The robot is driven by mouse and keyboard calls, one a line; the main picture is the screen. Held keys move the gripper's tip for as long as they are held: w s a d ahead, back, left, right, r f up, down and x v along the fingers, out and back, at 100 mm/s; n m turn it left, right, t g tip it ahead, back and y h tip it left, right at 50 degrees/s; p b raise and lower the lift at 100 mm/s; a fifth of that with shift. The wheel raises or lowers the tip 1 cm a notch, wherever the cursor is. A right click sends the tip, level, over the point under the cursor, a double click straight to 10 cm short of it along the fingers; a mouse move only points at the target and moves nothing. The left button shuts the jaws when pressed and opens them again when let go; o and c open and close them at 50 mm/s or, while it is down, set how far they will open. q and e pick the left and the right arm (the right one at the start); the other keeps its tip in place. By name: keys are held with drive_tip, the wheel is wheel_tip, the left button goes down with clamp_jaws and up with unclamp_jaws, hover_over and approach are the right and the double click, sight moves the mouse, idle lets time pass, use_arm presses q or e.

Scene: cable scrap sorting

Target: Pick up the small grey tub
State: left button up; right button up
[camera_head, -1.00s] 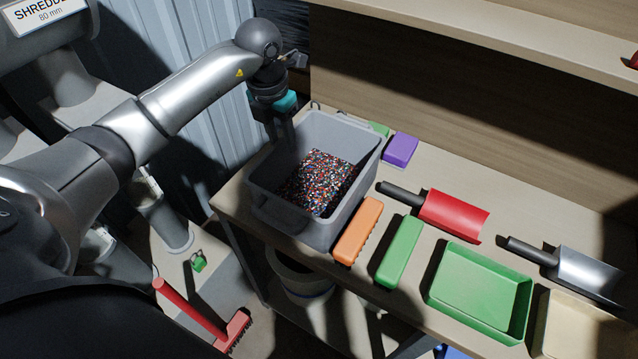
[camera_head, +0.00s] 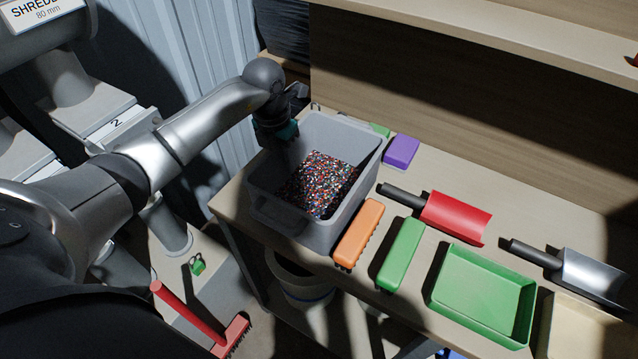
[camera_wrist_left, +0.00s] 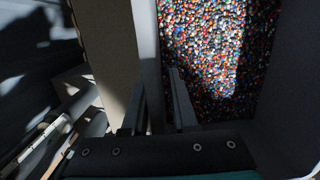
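The grey tub (camera_head: 310,233) stands upright on the bench and holds many multicoloured granules (camera_head: 318,182). My left gripper (camera_head: 284,148) is at the tub's far left wall, pointing down. In the left wrist view, the open fingers (camera_wrist_left: 157,98) straddle the tub wall (camera_wrist_left: 147,45), one outside and one inside over the granules. A gap seems to show beside the wall; contact cannot be made out. My right gripper is not in view.
Right of the tub lie an orange brush (camera_head: 358,232), a green brush (camera_head: 400,254), a purple block (camera_head: 401,152), a red scoop (camera_head: 455,217), a metal scoop (camera_head: 590,273) and a green tray (camera_head: 437,300). A wooden panel (camera_head: 450,110) stands behind the bench.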

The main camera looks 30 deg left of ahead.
use_arm(q)
clamp_jaws()
idle(1.0)
drive_tip(key=shift+w+r, duration=0.15)
